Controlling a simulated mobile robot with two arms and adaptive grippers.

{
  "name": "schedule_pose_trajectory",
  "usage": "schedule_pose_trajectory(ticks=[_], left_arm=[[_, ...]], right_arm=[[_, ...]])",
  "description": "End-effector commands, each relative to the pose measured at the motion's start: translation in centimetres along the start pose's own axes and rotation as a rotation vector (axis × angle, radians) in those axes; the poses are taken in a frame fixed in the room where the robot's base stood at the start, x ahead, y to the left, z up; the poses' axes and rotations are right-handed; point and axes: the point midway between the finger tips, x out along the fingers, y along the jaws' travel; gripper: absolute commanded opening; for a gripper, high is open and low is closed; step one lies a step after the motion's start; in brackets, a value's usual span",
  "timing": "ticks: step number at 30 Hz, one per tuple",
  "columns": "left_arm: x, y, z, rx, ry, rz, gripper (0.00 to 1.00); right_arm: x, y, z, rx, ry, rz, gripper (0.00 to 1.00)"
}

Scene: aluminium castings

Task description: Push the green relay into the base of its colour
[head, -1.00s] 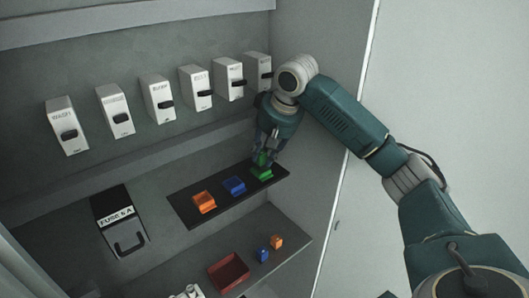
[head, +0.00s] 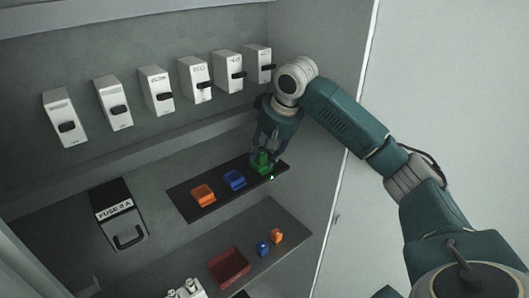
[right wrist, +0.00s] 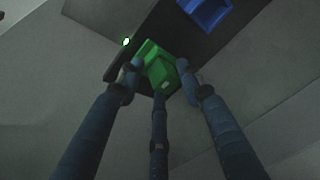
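The green relay (head: 263,157) stands upright in the green base (head: 266,169) at the right end of the black strip, and the two look like one green block in the head view. My right gripper (head: 265,152) reaches down over it. In the right wrist view, its blue fingers close around the relay (right wrist: 161,73), and it looks shut on it. The fingers hide part of the relay and base. A small green light (right wrist: 126,41) glows beside the base. My left gripper is not in view.
A blue base (head: 234,180) and an orange base (head: 203,194) sit on the same black strip (head: 183,204). A lower shelf holds a red tray (head: 229,267), a blue relay (head: 262,248) and an orange relay (head: 277,235). A cabinet side wall stands close right.

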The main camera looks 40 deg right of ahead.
Motion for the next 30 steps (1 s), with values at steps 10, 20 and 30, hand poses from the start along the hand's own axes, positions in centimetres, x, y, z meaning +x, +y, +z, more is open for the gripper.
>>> schedule_pose_trajectory(ticks=[10, 20, 30], left_arm=[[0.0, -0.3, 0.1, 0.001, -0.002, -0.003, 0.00], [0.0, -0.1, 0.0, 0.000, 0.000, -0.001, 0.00], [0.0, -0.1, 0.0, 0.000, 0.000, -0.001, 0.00]], right_arm=[[-0.2, 0.0, 0.0, 0.000, 0.000, 0.000, 0.48], [-5.5, -0.1, -0.2, 0.000, 0.006, -0.002, 0.48], [-11.2, 0.0, -0.1, 0.000, 0.002, -0.001, 0.48]])
